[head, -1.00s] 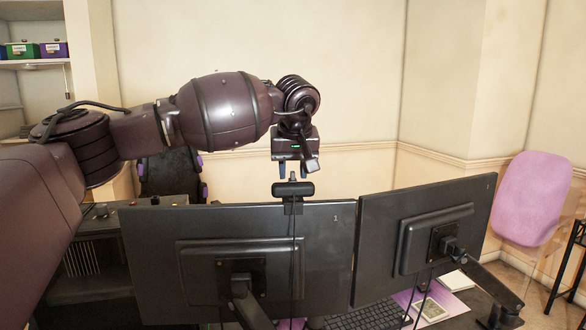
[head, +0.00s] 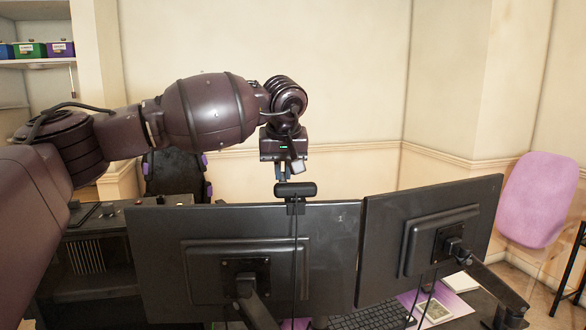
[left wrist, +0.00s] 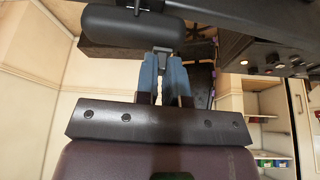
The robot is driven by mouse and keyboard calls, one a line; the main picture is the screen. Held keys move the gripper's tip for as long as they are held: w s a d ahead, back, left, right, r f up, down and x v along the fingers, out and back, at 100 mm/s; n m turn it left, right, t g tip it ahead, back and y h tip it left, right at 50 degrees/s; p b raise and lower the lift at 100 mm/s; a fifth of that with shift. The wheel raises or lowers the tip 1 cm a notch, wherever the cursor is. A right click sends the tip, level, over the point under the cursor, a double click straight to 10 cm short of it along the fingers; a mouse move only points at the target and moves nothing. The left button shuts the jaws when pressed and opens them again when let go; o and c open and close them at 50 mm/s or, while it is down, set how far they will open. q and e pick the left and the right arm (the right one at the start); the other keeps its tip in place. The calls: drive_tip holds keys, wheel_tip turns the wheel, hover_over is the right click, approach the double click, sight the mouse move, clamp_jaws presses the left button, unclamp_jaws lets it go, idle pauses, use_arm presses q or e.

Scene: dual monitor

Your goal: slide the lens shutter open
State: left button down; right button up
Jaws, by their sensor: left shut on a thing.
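The black webcam (head: 297,190) sits on the top edge of the left monitor, its back toward the head camera. My left gripper (head: 279,176) points down just above the webcam's left end. In the left wrist view the webcam (left wrist: 118,28) fills the upper left. There the two blue-grey fingers of my left gripper (left wrist: 163,60) are close together on a small dark tab, taken as the lens shutter's (left wrist: 163,51), near the webcam's right end. The lens and most of the shutter are hidden. My right gripper is in neither view.
The left monitor (head: 155,250) and right monitor (head: 375,260) stand side by side, backs facing me. A cable (head: 295,235) hangs from the webcam. A dark chair (head: 172,178) stands behind the left monitor. The space above the right monitor is clear.

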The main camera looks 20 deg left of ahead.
use_arm(q)
drive_tip(key=shift+d, duration=0.1)
drive_tip(key=c, duration=1.2)
unclamp_jaws()
